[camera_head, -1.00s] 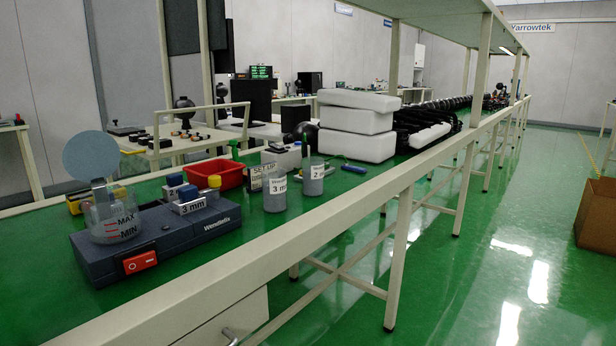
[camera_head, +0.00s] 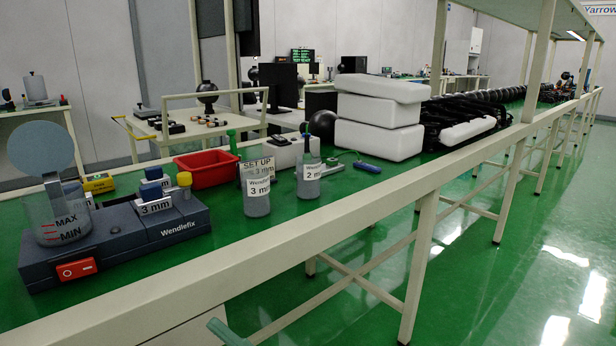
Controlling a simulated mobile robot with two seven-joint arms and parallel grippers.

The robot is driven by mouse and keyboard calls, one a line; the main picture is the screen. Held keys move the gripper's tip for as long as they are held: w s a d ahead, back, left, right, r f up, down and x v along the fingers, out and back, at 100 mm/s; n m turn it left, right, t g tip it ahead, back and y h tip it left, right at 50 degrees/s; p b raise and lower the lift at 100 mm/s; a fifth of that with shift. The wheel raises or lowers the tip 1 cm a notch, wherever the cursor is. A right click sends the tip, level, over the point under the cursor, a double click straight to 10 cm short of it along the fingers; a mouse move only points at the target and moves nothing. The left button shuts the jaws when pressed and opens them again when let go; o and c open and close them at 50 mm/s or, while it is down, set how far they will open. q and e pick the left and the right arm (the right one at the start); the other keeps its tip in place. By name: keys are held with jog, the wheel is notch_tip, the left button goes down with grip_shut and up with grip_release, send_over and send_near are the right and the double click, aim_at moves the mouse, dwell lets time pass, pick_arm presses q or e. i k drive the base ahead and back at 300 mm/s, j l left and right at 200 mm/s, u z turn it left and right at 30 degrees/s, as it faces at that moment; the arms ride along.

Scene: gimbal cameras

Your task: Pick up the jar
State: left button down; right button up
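A clear jar with red MAX and MIN marks (camera_head: 62,221) stands on the left end of a dark blue Wendlefix unit with a red switch. A grey round disc on a stem shows above it. A jar labelled 3 mm (camera_head: 256,193) and a jar labelled 2 mm (camera_head: 308,178) stand upright on the green bench top, right of the unit. The pictures do not show which of these is the task's jar.
The Wendlefix unit (camera_head: 120,243) fills the near left of the bench. A red tray (camera_head: 207,170) and white blocks (camera_head: 377,122) stand farther back. A pale rail (camera_head: 300,255) runs along the bench's near edge. The green floor at right is clear.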

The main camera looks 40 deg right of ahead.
aim_at(255, 180)
jog(key=l, duration=1.05)
jog(key=k+l, duration=0.15)
jog(key=l, duration=0.9)
